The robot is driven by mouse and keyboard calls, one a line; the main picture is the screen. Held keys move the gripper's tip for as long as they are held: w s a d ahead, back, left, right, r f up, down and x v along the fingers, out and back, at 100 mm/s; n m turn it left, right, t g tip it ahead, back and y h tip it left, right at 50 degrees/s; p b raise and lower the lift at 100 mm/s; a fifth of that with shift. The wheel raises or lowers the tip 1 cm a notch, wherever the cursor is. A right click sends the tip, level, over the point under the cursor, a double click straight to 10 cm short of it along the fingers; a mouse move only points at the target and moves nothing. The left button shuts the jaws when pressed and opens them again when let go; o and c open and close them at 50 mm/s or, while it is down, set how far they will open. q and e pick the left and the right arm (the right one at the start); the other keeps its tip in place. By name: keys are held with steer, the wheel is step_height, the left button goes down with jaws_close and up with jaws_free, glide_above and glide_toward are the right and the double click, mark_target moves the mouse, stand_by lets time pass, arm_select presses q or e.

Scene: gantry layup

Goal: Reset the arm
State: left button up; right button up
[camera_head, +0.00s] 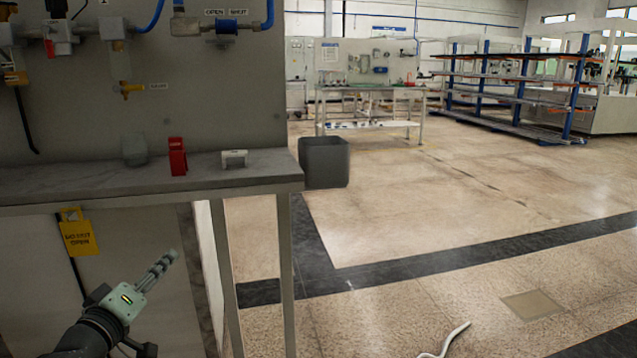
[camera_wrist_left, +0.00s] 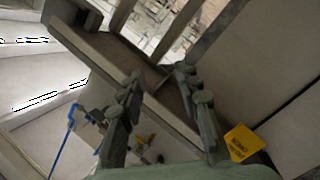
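My left arm comes in at the lower left of the head view. Its gripper (camera_head: 168,260) is below the level of the grey bench top (camera_head: 80,183), pointing up and to the right, clear of the bench. In the left wrist view the two fingers of the left gripper (camera_wrist_left: 160,78) stand apart with nothing held between them, so it is open. The bench underside and edge show past the fingers there. My right gripper is in neither view.
On the bench stand a red block (camera_head: 177,156) and a small white bracket (camera_head: 234,159). A yellow tag (camera_head: 78,236) hangs near my left gripper. A grey bin (camera_head: 323,162) is beyond the bench end. The floor to the right is mostly open.

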arm_select(q)
steer(key=s+d+f+m+g+p, duration=0.1)
steer(key=s+f+m+g, duration=0.2)
steer(key=f, duration=0.5)
steer(key=s+d+f+m+g+y, duration=0.1)
steer(key=s+f+g, duration=0.2)
steer(key=s+f, duration=0.35)
steer(key=s+d+f+m+g+p, duration=0.15)
steer(key=s+f, duration=0.25)
steer(key=f, duration=0.5)
steer(key=s+f+m+g+y, duration=0.1)
steer(key=s+f+m+g, duration=0.1)
steer(key=s+f, duration=0.3)
steer(key=s+f+m+g+y, duration=0.1)
steer(key=s+f+g, duration=0.4)
steer(key=s, duration=0.7)
steer(key=shift+s+a+m, duration=0.3)
steer(key=shift+m, duration=0.35)
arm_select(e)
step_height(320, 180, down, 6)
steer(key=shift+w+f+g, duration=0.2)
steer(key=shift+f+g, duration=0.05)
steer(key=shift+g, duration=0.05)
